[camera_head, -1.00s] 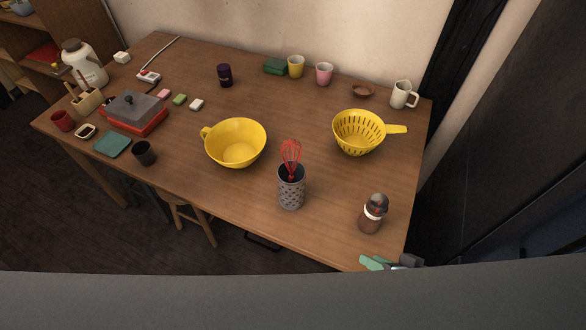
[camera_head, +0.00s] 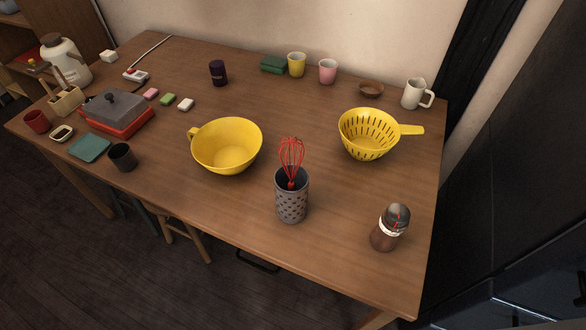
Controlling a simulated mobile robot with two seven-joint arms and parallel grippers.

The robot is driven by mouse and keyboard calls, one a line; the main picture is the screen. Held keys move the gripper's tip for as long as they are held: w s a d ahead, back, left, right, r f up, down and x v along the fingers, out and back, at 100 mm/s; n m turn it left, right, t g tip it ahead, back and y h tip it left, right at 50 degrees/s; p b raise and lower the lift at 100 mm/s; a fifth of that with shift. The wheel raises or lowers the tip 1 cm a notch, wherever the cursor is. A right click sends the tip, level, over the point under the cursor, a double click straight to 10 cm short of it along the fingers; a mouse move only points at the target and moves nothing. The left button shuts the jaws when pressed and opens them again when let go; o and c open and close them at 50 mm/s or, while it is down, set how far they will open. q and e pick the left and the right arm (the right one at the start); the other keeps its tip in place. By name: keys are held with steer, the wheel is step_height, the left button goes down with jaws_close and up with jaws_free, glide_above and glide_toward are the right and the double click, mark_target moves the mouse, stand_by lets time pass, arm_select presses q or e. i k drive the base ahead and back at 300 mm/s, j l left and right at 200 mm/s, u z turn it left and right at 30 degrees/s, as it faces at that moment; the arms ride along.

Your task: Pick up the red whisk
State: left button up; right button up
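The red whisk (camera_head: 291,155) stands upright in a grey perforated utensil holder (camera_head: 292,205) near the front edge of the wooden table. Its wire head sticks up above the rim. Its lower part is hidden inside the holder. Neither of my grippers shows in the head view.
A yellow bowl (camera_head: 228,146) stands left of the holder, and a yellow colander (camera_head: 368,134) stands behind it to the right. A brown jar (camera_head: 390,227) is at the front right. Cups, blocks and a grill pan (camera_head: 117,113) fill the back and left. Bare table (camera_head: 215,212) lies left of the holder.

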mark_target(291, 186)
steer(key=k+l, duration=0.15)
steer(key=l, duration=0.25)
steer(key=k+l, duration=0.1)
steer(key=l, duration=0.3)
steer(key=k+l, duration=0.15)
steer(key=l, duration=0.25)
steer(key=k+l+z, duration=0.1)
steer(key=l, duration=0.3)
steer(key=k+l, duration=0.15)
steer(key=l, duration=0.25)
